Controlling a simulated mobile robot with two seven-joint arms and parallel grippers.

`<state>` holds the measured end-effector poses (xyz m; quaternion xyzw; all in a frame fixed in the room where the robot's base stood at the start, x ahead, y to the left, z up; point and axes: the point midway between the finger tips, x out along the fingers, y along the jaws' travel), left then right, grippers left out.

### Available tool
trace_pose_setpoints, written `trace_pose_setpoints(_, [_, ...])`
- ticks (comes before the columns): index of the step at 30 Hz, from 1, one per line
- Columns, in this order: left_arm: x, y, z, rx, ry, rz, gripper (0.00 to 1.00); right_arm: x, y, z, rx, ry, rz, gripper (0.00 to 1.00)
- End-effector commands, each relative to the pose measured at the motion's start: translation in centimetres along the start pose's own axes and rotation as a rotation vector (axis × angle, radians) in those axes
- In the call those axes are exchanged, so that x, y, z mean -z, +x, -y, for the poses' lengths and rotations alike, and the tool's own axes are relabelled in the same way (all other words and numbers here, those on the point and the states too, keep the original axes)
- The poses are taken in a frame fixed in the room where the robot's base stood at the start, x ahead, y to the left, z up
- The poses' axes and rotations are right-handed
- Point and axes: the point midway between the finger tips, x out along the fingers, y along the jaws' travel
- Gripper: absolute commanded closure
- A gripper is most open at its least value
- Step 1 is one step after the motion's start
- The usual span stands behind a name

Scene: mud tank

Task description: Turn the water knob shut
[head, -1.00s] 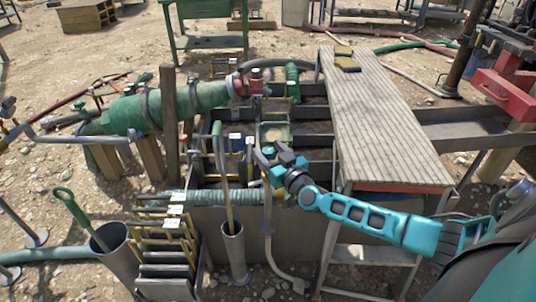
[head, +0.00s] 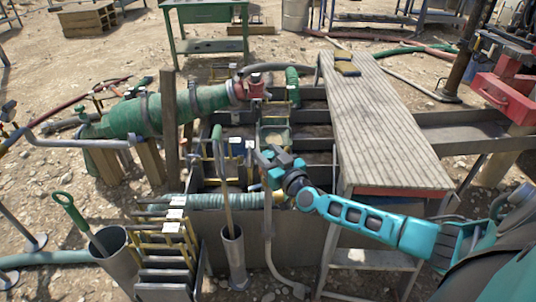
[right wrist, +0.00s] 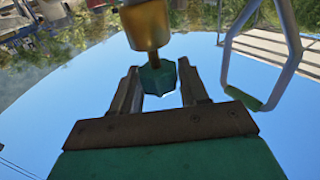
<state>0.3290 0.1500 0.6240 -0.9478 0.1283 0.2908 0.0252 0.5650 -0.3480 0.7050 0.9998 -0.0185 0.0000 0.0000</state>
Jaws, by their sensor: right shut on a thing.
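The water knob (right wrist: 158,77) is a small dark teal faceted piece at the end of a brass-coloured cylinder (right wrist: 146,25) in the right wrist view. My right gripper (right wrist: 158,88) has one finger on each side of it and is shut on it. In the head view my right gripper (head: 268,153) is over the near side of the mud tank (head: 285,235), by a vertical pipe. The knob cannot be made out there, behind the gripper. My left gripper is in neither view.
A slatted walkway (head: 385,120) lies to the right of my gripper. A long-handled tool stands in a grey tube (head: 233,255) to its left. A bent metal handle (right wrist: 265,50) hangs to the right of the fingers in the right wrist view.

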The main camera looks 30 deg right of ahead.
Motion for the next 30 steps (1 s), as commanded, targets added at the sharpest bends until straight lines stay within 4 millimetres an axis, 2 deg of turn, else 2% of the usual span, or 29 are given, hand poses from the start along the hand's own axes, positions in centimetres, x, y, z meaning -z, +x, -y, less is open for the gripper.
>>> trace_pose_setpoints(8, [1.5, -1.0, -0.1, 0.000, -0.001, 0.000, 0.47, 0.4, 0.0, 0.1, -0.045, 0.003, 0.003, 0.86])
trace_pose_setpoints(21, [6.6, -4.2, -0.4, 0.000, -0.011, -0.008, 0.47, 0.3, -0.1, 0.3, -0.302, 0.006, 0.007, 0.86])
trace_pose_setpoints(24, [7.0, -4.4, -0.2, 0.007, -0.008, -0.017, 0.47, 0.2, 0.0, 0.3, -0.365, 0.007, 0.006, 0.86])
trace_pose_setpoints(30, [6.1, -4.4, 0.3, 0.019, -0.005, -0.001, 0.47, 0.0, 0.0, 0.3, -0.463, 0.004, 0.004, 0.86])
